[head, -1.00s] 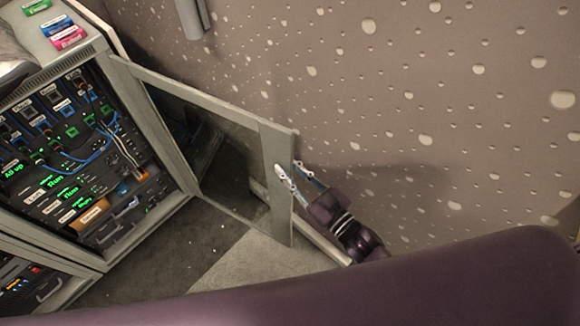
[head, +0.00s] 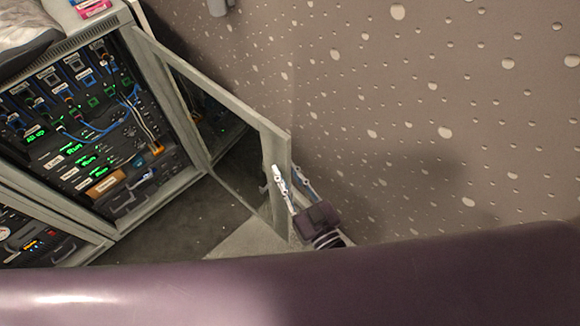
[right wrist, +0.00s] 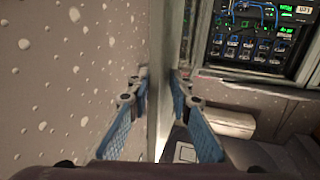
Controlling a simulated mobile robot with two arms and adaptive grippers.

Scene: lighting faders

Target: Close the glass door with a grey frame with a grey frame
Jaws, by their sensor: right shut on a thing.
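The glass door with a grey frame (head: 277,150) stands open, swung out from the right side of the equipment cabinet. Its free edge points toward the right of the head view. My right gripper (head: 289,170) is shut on the frame at that free edge, one finger on each side. In the right wrist view, the gripper (right wrist: 160,84) has its blue fingers on both sides of the door frame (right wrist: 162,40), seen edge-on. A small handle (head: 264,187) shows near the free edge. My left gripper is not in view.
The cabinet (head: 160,196) holds labelled devices with blue cables (head: 92,136) and green lights, exposed on its front. A speckled wall (head: 430,130) stands behind the door and right gripper. Dark floor (head: 170,226) is clear before the cabinet. My purple arm spans the bottom.

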